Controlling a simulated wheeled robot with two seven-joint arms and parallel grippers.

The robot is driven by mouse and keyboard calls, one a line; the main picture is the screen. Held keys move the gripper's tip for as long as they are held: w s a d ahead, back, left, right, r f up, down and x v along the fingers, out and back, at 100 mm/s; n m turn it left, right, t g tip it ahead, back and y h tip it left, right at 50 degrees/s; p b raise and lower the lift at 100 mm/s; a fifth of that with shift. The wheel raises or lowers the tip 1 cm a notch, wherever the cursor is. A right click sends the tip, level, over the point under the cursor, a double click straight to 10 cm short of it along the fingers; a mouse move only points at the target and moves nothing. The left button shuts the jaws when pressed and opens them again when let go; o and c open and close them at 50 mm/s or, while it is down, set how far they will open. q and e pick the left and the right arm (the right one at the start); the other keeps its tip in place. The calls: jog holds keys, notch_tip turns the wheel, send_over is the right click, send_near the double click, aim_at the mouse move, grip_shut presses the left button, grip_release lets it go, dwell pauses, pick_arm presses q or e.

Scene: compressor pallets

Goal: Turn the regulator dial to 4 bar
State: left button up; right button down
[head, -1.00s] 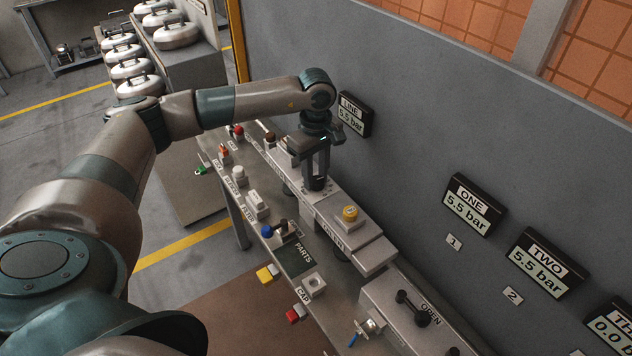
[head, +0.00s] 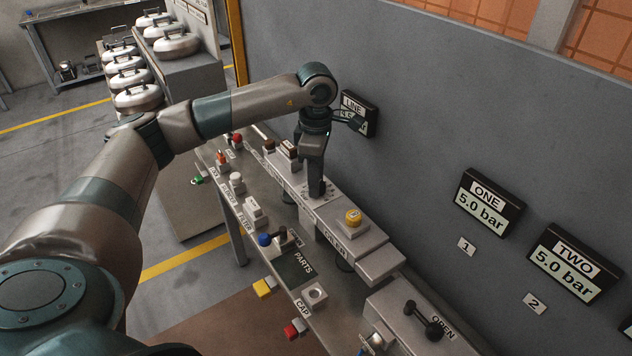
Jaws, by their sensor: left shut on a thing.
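My left gripper (head: 317,188) points down over the grey manifold (head: 382,262). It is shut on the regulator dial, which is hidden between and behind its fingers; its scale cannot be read. The LINE display (head: 357,114) on the wall is partly covered by my wrist, so its value cannot be read. The ONE display (head: 487,203) and the TWO display (head: 568,262) both show 5.0 bar. My right gripper is not in view.
A yellow knob (head: 353,218) stands on the manifold just right of my left gripper. A black lever (head: 424,319) sits by the OPEN label. Small coloured parts line the bench's front. The grey wall (head: 420,110) rises close behind.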

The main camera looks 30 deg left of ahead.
pick_arm(q)
jog(key=shift+r, duration=0.1)
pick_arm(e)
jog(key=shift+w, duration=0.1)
pick_arm(q)
jog(key=o, duration=1.1)
jog(key=shift+c, duration=0.2)
jog(key=shift+w+r, duration=0.1)
jog(key=shift+r, duration=0.4)
notch_tip(320, 180, up, 16)
jog(key=b, duration=0.2)
jog(key=shift+r, duration=0.2)
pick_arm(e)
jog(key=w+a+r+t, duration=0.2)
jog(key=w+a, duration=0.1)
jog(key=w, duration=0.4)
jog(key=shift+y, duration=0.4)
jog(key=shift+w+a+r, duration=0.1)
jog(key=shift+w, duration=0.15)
